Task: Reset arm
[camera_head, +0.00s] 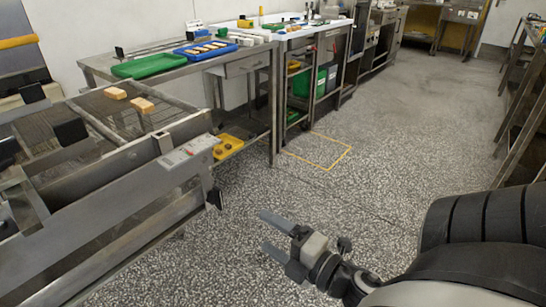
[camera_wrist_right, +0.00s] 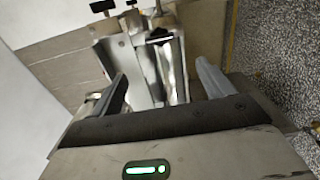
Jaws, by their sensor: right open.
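My right gripper (camera_head: 268,232) is in the lower middle of the head view, over the open floor to the right of the enrober's front end. Its two fingers are apart with nothing between them. In the right wrist view the fingers of my right gripper (camera_wrist_right: 160,92) are also spread, with steel machine parts behind them. My right arm comes in from the lower right. My left gripper is not seen.
The enrober (camera_head: 110,180) stands at left, with two orange-brown blocks (camera_head: 143,104) on its mesh. A steel table (camera_head: 180,70) behind holds a green tray (camera_head: 149,65) and a blue tray (camera_head: 206,50). A yellow tray (camera_head: 227,146) sits lower. Speckled floor (camera_head: 400,130) is clear.

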